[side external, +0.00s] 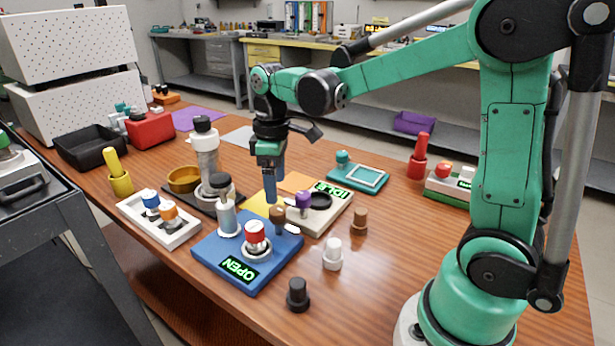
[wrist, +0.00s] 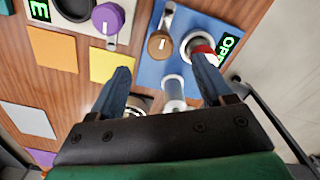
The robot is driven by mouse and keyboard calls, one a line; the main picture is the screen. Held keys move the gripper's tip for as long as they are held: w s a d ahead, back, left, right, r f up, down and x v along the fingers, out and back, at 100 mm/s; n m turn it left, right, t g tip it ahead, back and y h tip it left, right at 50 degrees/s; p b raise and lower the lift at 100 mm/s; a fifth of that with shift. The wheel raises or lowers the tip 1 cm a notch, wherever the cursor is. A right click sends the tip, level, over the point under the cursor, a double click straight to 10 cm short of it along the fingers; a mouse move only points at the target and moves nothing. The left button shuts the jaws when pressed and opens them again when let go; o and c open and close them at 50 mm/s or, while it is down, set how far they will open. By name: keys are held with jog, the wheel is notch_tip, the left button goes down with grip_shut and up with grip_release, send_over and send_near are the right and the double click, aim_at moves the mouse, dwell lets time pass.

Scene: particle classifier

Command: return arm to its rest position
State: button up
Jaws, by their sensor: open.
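My gripper (side external: 269,197) points down in the side external view, its blue fingers above the area between the blue base and the yellow sheet. In the wrist view its two fingers (wrist: 161,70) are spread apart with nothing held between them. The blue base (side external: 215,258) carries a red-topped knob (side external: 256,233), a brown knob (side external: 278,215) and a grey-white cylinder (side external: 227,215). Its display (side external: 238,268) reads "OPEN". Whether a fingertip touches anything below is not clear.
Beside the blue base stands a beige box (side external: 335,212) with a purple knob (side external: 303,200) and an "IDLE" display. A white tray (side external: 160,222) lies left. Loose white (side external: 332,254), brown (side external: 359,221) and black (side external: 297,293) pegs stand in front. Air above the table is mostly free.

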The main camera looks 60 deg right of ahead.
jog(key=shift+s+a+r, duration=0.15)
jog(key=shift+s+r, duration=0.05)
jog(key=shift+s, duration=0.05)
jog(key=s+a+r+m+t, duration=0.1)
jog(key=s+a+m+t, duration=0.3)
jog(key=s+m+t, duration=0.1)
jog(key=shift+s+r+m+t, duration=0.3)
jog(key=shift+s+t, duration=0.3)
jog(key=shift+t, duration=0.5)
